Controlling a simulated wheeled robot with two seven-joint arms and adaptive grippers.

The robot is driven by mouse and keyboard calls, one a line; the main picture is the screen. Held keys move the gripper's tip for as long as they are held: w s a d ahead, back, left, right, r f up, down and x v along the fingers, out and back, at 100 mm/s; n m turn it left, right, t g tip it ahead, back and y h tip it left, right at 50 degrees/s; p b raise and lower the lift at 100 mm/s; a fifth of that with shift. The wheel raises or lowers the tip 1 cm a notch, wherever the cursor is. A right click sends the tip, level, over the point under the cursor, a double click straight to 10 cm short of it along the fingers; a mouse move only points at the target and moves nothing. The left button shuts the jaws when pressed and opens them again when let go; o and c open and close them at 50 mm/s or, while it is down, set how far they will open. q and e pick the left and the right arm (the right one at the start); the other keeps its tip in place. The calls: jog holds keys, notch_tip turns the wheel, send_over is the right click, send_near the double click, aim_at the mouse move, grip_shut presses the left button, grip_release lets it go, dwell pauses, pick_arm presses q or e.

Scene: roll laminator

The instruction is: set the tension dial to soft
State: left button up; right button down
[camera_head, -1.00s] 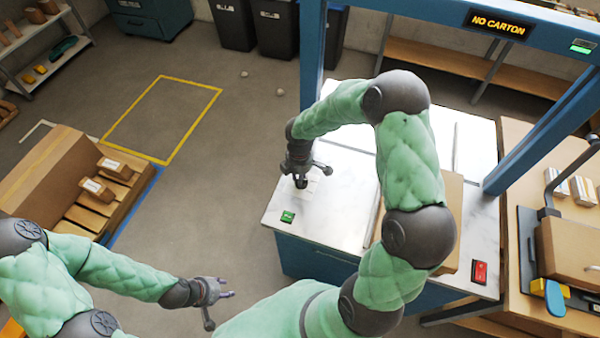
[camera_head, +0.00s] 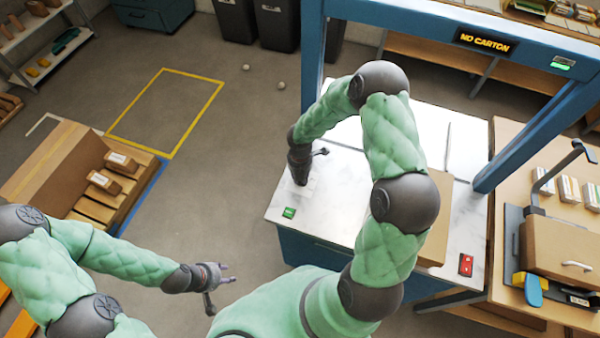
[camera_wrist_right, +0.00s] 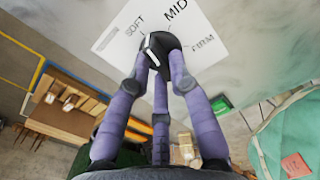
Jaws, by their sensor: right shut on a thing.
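The tension dial is a black knob (camera_wrist_right: 161,42) on a white label card (camera_wrist_right: 113,42) in the right wrist view. The card reads SOFT at upper left, MID at the top and FIRM at right. A pale mark shows on the knob's left side, near SOFT; its exact direction is hard to tell. My right gripper (camera_wrist_right: 158,62) has its purple fingers closed around the knob. In the head view my right gripper (camera_head: 300,180) points down at the machine top's left end and hides the dial. My left gripper (camera_head: 222,276) is open and empty, over the floor.
The white machine top (camera_head: 345,215) carries a green button (camera_head: 289,212) and a red switch (camera_head: 466,265). A blue frame (camera_head: 420,15) spans it, with a sign reading NO CARTON (camera_head: 486,42). A carton (camera_head: 560,255) stands on the right bench.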

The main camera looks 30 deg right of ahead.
jog(key=shift+n+p, duration=0.65)
jog(key=shift+n, duration=0.35)
jog(key=c, duration=1.1)
grip_release()
jog(key=shift+r, duration=0.1)
notch_tip(320, 180, up, 12)
jog(key=shift+f, duration=0.15)
